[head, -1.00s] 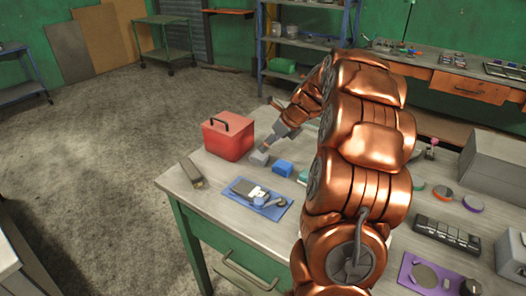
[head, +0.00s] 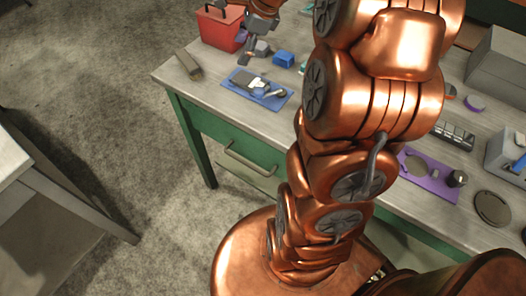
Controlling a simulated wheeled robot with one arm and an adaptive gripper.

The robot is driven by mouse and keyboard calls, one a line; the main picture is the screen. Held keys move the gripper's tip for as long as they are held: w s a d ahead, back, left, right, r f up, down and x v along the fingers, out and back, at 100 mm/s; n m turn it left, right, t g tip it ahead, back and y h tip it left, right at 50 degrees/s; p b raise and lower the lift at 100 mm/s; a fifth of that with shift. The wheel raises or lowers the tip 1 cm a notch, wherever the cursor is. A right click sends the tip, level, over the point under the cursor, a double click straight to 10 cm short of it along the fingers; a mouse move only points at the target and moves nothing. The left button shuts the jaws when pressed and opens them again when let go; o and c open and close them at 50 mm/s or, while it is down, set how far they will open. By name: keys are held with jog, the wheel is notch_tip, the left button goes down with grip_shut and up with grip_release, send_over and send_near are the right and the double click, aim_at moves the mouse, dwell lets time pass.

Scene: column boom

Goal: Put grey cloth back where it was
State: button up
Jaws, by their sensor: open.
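My gripper (head: 252,52) hangs at the top of the head view, above the table between the red box and the blue mat. Its jaws are open. A small grey lump (head: 263,48), possibly the grey cloth, is right beside the fingers; I cannot tell whether they touch it. A blue mat (head: 236,88) lies on the table just in front of the gripper. On it are a dark grey flat piece with a white patch, a small blue piece and a dark tool.
The red box (head: 214,30) stands behind the gripper to the left. A blue block (head: 284,59) is to the right. A dark brown block (head: 189,66) lies near the table's left edge. A purple mat (head: 428,178) is at the right. Bare tabletop (head: 215,98) lies left of the blue mat.

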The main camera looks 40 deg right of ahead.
jog(key=s+a+n+g, duration=0.2)
jog(key=s+a+n, duration=0.45)
jog(key=a, duration=0.25)
jog(key=s+a+f+n+g+h, duration=0.1)
jog(key=s+a+f+n, duration=0.1)
jog(key=s+n, duration=0.6)
jog(key=s+a+f+n+g+h, duration=0.2)
jog(key=s+a+n, duration=0.3)
jog(key=s+n, duration=0.4)
jog(key=s, duration=0.6)
jog(key=shift+s+g, duration=0.15)
jog(key=shift+g, duration=0.15)
jog(key=shift+a, duration=0.1)
notch_tip(320, 180, up, 5)
jog(key=p, duration=0.5)
